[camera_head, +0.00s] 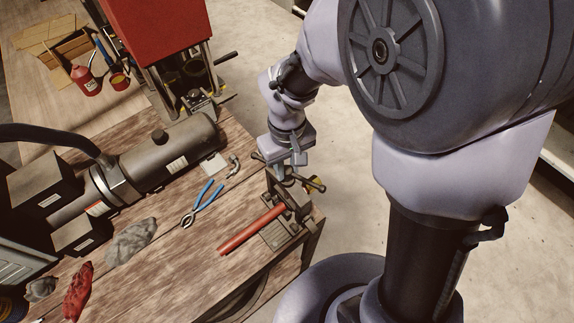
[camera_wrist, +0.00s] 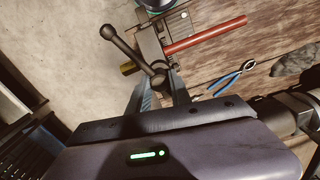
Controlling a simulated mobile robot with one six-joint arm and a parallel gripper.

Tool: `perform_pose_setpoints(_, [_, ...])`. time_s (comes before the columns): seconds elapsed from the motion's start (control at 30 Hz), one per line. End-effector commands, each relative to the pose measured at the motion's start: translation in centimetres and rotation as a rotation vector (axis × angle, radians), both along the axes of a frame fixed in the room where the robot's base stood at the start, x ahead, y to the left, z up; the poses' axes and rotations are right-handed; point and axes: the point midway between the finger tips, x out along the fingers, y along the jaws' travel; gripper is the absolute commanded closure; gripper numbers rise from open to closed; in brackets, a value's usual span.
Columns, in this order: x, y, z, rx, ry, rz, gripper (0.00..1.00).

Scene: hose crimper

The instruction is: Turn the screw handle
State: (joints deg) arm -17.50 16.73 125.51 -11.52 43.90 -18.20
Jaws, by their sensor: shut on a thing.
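The screw handle is a dark cross bar (camera_head: 315,185) with ball ends on top of the hose crimper (camera_head: 277,233), at the table's near right corner. In the wrist view the bar (camera_wrist: 126,48) slants from a ball end at upper left down to a hub between my fingers. The crimper's red lever (camera_head: 250,230) points lower left; it also shows in the wrist view (camera_wrist: 205,36). My gripper (camera_head: 286,168) reaches down from above and is shut on the screw handle near its hub. In the wrist view my gripper (camera_wrist: 159,85) partly hides the hub and the crimper below.
Blue-handled pliers (camera_head: 202,203), a small metal fitting (camera_head: 233,165) and a grey rag (camera_head: 131,242) lie left of the crimper. A large grey cylinder machine (camera_head: 168,155) and a red press (camera_head: 155,30) stand behind. The floor right of the table is clear.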

Motion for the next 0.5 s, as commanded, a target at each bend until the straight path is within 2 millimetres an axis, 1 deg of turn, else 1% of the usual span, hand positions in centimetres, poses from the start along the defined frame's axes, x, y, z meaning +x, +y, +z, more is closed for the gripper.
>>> perform_pose_setpoints(0.43, [0.03,0.01,0.05,0.0,-0.001,-0.002,1.0])
perform_pose_setpoints(0.5, [0.05,0.02,-0.06,0.001,-0.002,-0.028,1.0])
